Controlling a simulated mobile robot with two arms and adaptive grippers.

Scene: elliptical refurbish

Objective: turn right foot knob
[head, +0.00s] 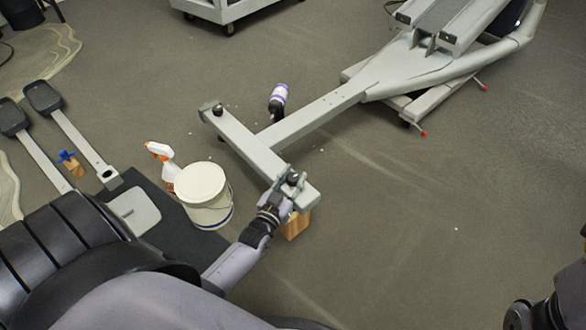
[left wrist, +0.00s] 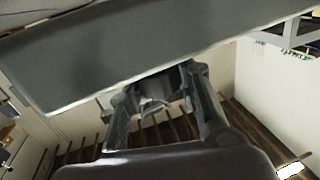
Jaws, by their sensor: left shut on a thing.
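The grey crossbar (head: 243,143) is the foot of the elliptical's long frame. One dark knob (head: 217,109) stands at its far left end. My left gripper (head: 292,180) is at the near right end of the bar, shut on the right foot knob (head: 294,177), which is partly hidden by the fingers. In the left wrist view the two fingers (left wrist: 160,105) sit either side of the dark knob (left wrist: 157,82), just beneath the grey bar (left wrist: 130,55). My right gripper is not in view; only dark arm parts show at the lower right corner.
A wooden block (head: 296,224) stands under the bar's right end. A white bucket (head: 203,193), a spray bottle (head: 163,160) and a dark mat (head: 165,205) lie left of my left arm. A purple-white bottle (head: 278,98) is behind the bar. Floor to the right is clear.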

